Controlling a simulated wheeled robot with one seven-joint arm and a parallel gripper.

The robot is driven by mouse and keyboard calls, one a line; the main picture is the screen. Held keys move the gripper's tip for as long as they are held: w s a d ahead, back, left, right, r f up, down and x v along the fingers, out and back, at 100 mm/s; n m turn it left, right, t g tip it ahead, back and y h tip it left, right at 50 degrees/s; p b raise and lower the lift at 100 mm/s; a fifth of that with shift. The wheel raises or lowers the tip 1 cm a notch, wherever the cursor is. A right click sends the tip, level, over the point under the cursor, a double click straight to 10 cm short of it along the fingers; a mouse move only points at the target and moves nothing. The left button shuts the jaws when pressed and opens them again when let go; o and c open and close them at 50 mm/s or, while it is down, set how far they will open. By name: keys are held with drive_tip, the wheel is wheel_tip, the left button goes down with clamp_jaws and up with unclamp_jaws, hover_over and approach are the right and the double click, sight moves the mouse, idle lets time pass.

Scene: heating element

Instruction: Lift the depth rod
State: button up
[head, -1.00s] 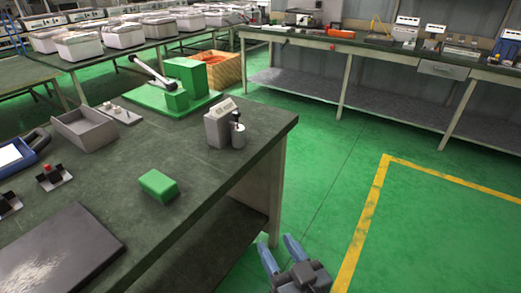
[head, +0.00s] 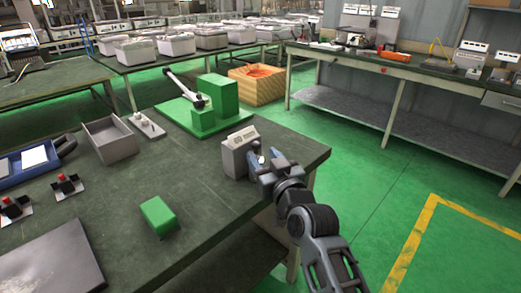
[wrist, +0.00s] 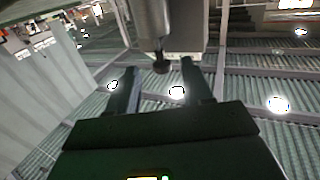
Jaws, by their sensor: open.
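The grey gauge block (head: 238,153) stands upright near the right corner of the green table. The depth rod beside it is mostly hidden behind my gripper (head: 262,170) in the head view. In the wrist view, the picture is upside down, and a grey cylinder (wrist: 152,25) with a dark round knob (wrist: 160,67), which looks like the depth rod, shows ahead. My gripper (wrist: 161,75) is open there, one finger on each side of the knob. I cannot tell whether either finger touches it.
A green block (head: 159,216) lies on the table (head: 205,190) left of my arm. A grey tray (head: 110,142) and a green lever press (head: 214,100) stand farther back. Open floor (head: 375,185) lies to the right.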

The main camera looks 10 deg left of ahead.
sight(257, 151)
drive_tip(key=shift+x, duration=1.8)
drive_tip(key=shift+c, duration=0.3)
clamp_jaws()
